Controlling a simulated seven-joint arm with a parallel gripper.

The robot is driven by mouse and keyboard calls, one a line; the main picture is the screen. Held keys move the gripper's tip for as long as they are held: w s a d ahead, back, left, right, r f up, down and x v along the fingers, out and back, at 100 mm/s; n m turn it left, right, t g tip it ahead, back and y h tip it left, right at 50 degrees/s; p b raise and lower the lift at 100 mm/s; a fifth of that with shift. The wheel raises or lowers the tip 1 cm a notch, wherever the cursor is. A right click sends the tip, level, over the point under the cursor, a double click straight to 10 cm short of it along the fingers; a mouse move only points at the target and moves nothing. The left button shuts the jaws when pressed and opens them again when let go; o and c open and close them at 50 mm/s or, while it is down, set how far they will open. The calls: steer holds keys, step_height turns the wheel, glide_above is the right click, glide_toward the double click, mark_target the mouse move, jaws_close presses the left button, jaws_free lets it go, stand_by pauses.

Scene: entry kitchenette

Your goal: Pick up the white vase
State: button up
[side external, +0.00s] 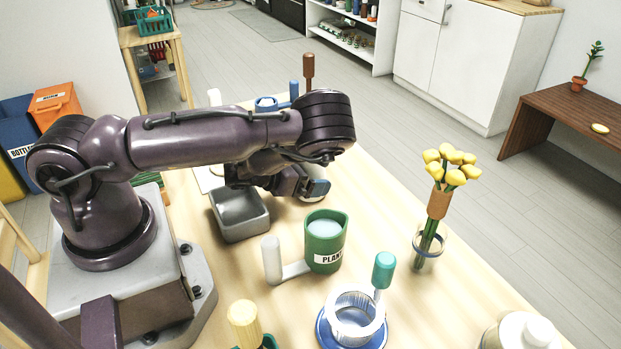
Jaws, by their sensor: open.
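My gripper (308,186) is at the far-middle part of the table, low over the tabletop, seen from the side. It is open. A small pale, rounded object (315,196) shows right at the fingertips, partly hidden by them; I cannot tell whether it is the white vase or whether the fingers touch it. Another white, rounded vessel (520,332) with a narrow top stands at the bottom right, cut off by the picture edge and well apart from my gripper.
A grey tray (239,216) and a green labelled pot (326,243) with a pale side handle stand close to my gripper. A white strainer-like cup (354,318), a clear vase (429,249) with yellow flowers (451,166), and a blue cup (266,104) stand around.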

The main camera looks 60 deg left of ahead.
steer(key=c, duration=1.2)
step_height(320, 180, up, 10)
steer(key=shift+r, duration=0.15)
